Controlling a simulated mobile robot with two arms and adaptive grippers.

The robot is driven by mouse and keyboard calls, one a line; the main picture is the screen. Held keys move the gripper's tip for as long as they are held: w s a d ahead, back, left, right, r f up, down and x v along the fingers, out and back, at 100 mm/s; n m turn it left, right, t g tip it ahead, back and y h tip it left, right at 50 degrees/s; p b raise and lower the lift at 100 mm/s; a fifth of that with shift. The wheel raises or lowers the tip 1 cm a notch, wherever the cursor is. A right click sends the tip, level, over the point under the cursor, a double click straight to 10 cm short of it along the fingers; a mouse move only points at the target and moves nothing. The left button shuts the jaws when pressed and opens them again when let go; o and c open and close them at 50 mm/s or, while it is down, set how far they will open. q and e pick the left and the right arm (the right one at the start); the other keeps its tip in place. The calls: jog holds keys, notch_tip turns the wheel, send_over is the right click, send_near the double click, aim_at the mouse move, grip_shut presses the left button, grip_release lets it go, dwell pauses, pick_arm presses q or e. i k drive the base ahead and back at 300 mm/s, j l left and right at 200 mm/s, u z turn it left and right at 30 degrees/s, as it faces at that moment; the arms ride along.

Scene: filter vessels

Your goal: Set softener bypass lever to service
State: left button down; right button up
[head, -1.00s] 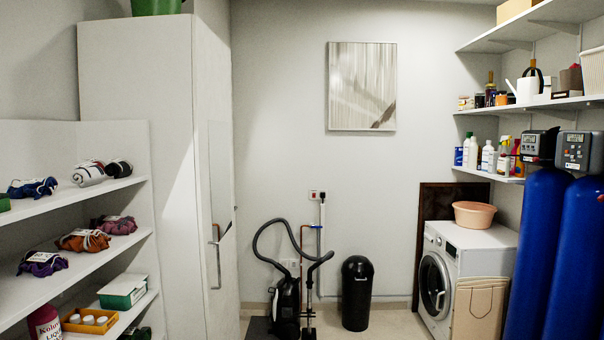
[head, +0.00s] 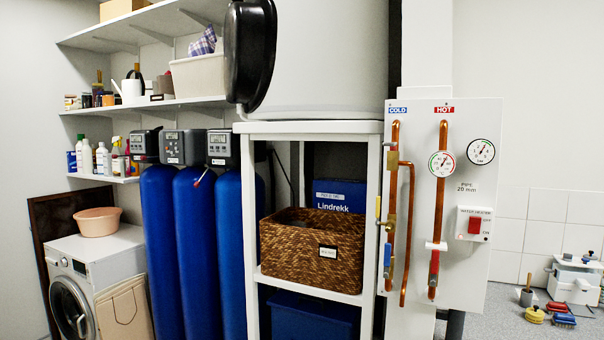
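Several tall blue softener vessels stand side by side right of the washing machine: a left one (head: 162,250), a middle one (head: 200,250) and a right one (head: 232,255). Each carries a dark or grey control head with a small display, such as the middle head (head: 184,147) and the right head (head: 221,148). Neither of my grippers is in view.
A white shelf unit (head: 240,128) with a wicker basket (head: 315,246) stands right of the vessels. A pipe board (head: 470,275) with copper pipes, gauges and a red switch follows. A washing machine (head: 92,262) stands left. Grey floor shows at right.

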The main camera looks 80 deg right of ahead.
aim_at(198, 184)
jog(key=i+l+z, duration=0.1)
jog(key=l+z, duration=0.15)
jog(key=z, duration=0.25)
jog(key=i+l+z, duration=0.15)
jog(key=z, duration=0.35)
jog(key=i+l+z, duration=0.15)
jog(key=z, duration=0.35)
jog(key=i+l+z, duration=0.15)
jog(key=z, duration=0.35)
jog(key=i, duration=2.6)
